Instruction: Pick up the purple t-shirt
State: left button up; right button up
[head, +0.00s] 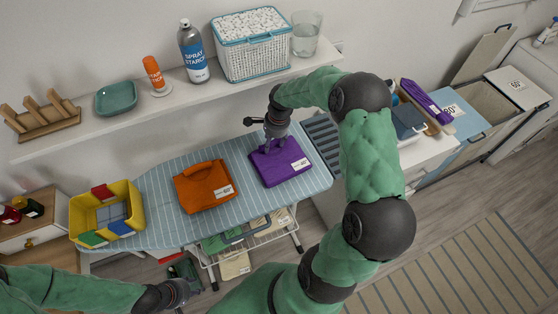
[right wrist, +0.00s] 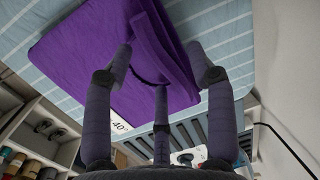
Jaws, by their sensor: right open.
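The folded purple t-shirt (head: 282,165) lies on the striped ironing board, right of the folded orange garment, with a white label at its right side. My right gripper (head: 270,146) is over its back edge, pointing down. In the right wrist view the purple t-shirt (right wrist: 90,62) lies below the open fingers of my right gripper (right wrist: 160,65), and a raised fold of it passes between them. I cannot tell whether the fingers touch the cloth. My left gripper (head: 182,291) is low at the bottom left, away from the board; its jaws are too small to read.
The ironing board (head: 150,205) also holds an orange garment (head: 204,187) and a yellow bin (head: 76,222) with cloths. A wall shelf above carries a spray starch can (head: 193,52), a white basket (head: 250,55) and a glass (head: 306,35). Another purple item (head: 425,101) lies on the right-hand cabinet.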

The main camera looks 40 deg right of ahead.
jog(key=shift+f, duration=0.4)
grip_shut()
jog(key=shift+r, duration=0.2)
